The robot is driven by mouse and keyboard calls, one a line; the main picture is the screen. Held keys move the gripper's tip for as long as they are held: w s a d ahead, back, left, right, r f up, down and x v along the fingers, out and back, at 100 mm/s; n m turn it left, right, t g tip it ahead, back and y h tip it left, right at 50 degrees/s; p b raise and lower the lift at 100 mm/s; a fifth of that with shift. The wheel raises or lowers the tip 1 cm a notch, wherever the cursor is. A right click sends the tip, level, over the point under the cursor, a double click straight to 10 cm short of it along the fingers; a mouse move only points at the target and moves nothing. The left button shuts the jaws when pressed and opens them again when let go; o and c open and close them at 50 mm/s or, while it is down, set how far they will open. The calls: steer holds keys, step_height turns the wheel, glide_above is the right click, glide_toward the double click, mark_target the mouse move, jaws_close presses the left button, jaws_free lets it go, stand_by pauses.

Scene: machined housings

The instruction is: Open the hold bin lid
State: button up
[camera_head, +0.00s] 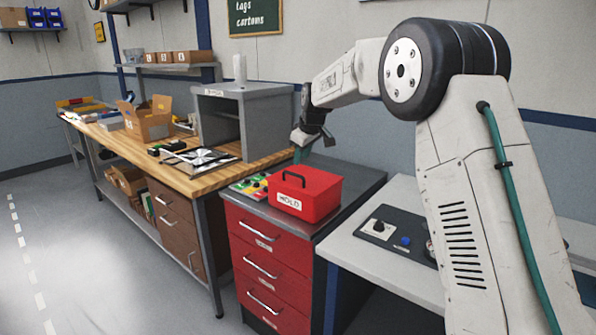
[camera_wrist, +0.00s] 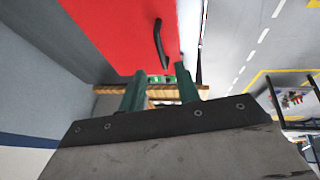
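The hold bin (camera_head: 312,200) is a red box with a white label reading HOLD, standing on a red drawer cabinet. Its lid (camera_head: 318,176) looks shut and carries a black handle (camera_head: 294,177). In the wrist view the red lid (camera_wrist: 110,30) fills the upper left, with the black handle (camera_wrist: 159,42) beyond the fingertips.
A panel with coloured buttons (camera_head: 249,185) lies left of the bin on the drawer cabinet (camera_head: 262,270). A wooden workbench (camera_head: 185,187) with a grey open cabinet (camera_head: 243,92) stands to the left. A pale table (camera_head: 360,260) with a control panel stands at right. Floor is clear at left.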

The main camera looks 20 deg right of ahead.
mark_target(298, 176)
steer(key=x, duration=0.7)
steer(key=shift+f, duration=0.15)
steer(key=shift+c, duration=0.3)
jaws_close()
